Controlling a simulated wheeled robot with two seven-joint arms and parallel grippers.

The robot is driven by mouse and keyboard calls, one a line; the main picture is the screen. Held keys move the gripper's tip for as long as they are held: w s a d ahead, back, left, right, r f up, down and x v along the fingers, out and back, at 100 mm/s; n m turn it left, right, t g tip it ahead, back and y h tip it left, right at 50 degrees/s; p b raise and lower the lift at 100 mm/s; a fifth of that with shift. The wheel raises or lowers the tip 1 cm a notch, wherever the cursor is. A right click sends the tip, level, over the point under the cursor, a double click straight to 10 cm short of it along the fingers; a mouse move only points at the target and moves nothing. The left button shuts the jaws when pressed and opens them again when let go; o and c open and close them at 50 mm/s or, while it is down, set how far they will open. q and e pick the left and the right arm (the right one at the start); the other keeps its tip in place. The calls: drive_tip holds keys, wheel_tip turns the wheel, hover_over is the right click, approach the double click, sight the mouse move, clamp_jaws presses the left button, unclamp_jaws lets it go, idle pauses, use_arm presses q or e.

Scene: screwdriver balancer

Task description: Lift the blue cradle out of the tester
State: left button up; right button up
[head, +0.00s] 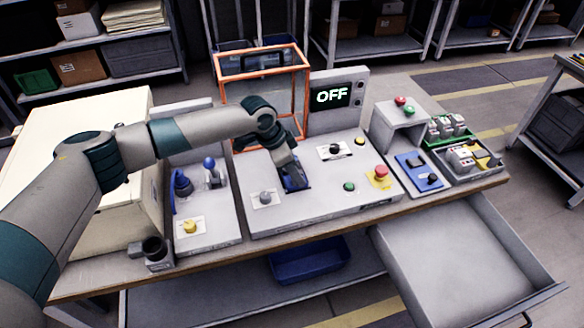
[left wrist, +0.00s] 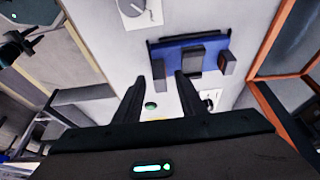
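The blue cradle (head: 295,183) sits on the top panel of the grey tester (head: 320,202), partly hidden by my gripper in the head view. In the left wrist view the cradle (left wrist: 177,60) is a blue plate with dark upright blocks on it. My left gripper (head: 286,160) reaches down over the cradle from the left. My right gripper is not in view.
An orange-edged clear guard (head: 262,75) and a display reading OFF (head: 332,96) stand behind the panel. A grey knob (head: 265,198), a green button (head: 349,187) and a red stop button (head: 381,172) are close by. An open drawer (head: 455,265) juts out front right.

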use_arm(q)
drive_tip(key=shift+x, duration=0.8)
drive_tip(key=shift+c, duration=0.6)
clamp_jaws()
drive_tip(key=shift+r, duration=0.1)
